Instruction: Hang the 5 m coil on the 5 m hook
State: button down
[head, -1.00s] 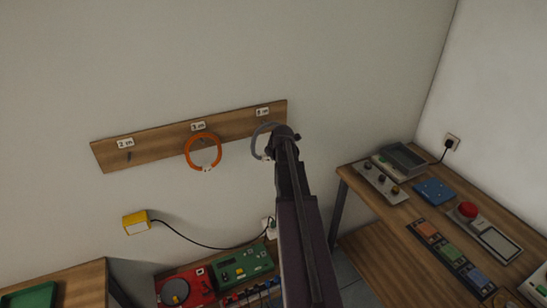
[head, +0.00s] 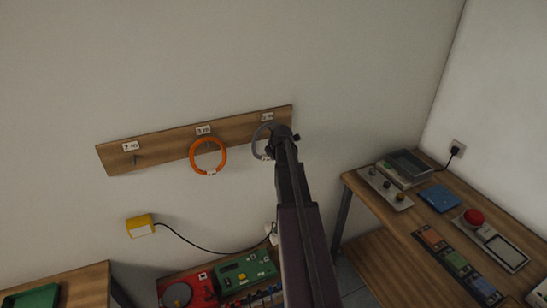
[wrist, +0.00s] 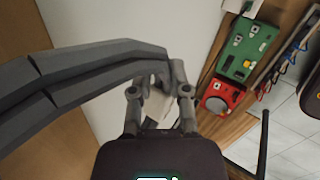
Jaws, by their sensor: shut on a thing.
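A grey coil (head: 256,139) shows as an arc in front of the right end of the wooden hook board (head: 165,153), just under the right label (head: 267,117). That label is too blurred to read surely, and the hook below it is hidden. My gripper (wrist: 160,90) is shut on the coil, whose grey band (wrist: 75,72) sweeps across the left of the wrist view. A pale tag (wrist: 157,108) shows between the fingers. In the head view my arm covers the coil's right side. I cannot tell whether the coil is around the hook.
An orange coil (head: 193,157) hangs under the middle label (head: 203,130), which seems to read 3 m. The left hook (head: 135,160), under 2 m, is empty. A yellow box (head: 140,226) is on the wall below. Benches with devices stand low left and at right (head: 405,225).

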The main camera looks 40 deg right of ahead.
jog(key=shift+b+x, duration=0.6)
jog(key=shift+x, duration=0.4)
jog(key=shift+a, duration=0.1)
jog(key=c, duration=0.5)
grip_release()
jog(key=shift+r, duration=0.15)
